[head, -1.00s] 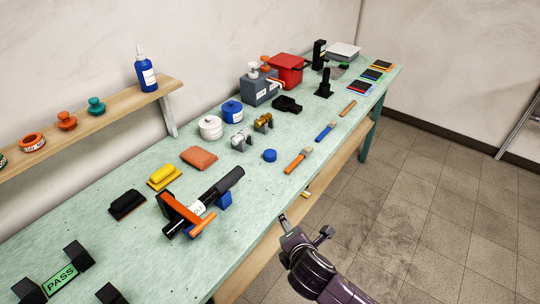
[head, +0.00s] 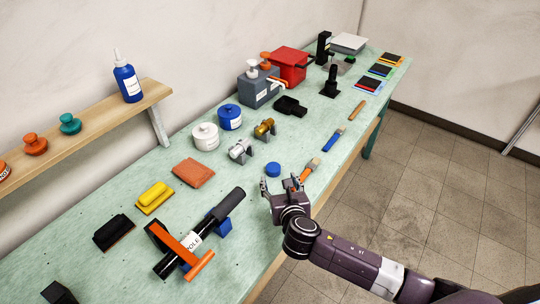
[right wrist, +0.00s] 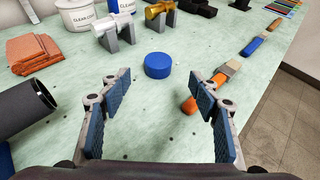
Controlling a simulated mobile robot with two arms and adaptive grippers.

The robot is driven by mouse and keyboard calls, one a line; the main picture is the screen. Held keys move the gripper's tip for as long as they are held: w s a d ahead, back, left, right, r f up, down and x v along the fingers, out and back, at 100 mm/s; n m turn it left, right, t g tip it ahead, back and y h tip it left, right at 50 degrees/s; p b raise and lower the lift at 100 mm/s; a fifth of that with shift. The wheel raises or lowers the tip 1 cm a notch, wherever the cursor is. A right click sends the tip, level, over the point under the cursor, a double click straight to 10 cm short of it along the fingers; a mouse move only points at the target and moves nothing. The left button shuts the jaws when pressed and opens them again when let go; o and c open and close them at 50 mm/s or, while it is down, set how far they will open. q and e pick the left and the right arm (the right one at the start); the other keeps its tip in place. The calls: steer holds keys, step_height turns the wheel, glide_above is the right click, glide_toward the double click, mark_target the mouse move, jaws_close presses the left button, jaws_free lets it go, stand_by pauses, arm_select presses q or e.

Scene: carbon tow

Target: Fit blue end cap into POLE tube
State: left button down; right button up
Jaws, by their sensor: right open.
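The blue end cap (head: 273,169) lies flat on the green bench. In the right wrist view the cap (right wrist: 158,65) sits beyond and between my spread fingers, not touching them. My right gripper (head: 281,184) is open and empty, just on the near side of the cap. It also shows in the right wrist view (right wrist: 160,105). The black POLE tube (head: 222,210) with a white label lies on blue supports, under an orange clamp (head: 184,246). Its open end (right wrist: 42,95) shows at the left of the right wrist view. My left gripper is out of view.
An orange-handled brush (right wrist: 206,93) lies close to the right finger. Silver (head: 240,150) and brass fittings (head: 264,129), white (head: 205,136) and blue tubs (head: 230,117), and reddish-brown cloths (head: 194,172) lie beyond. The bench's front edge is close on the right.

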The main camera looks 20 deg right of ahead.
mark_target(274, 171)
steer(key=shift+x, duration=1)
steer(key=shift+w, duration=0.6)
steer(key=shift+f+p+x, duration=0.2)
steer(key=shift+p+x, duration=0.1)
steer(key=shift+x, duration=2.05)
steer(key=shift+c, duration=0.6)
steer(key=c, duration=0.5)
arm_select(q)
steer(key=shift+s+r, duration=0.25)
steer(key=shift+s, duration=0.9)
arm_select(e)
steer(key=c, duration=0.3)
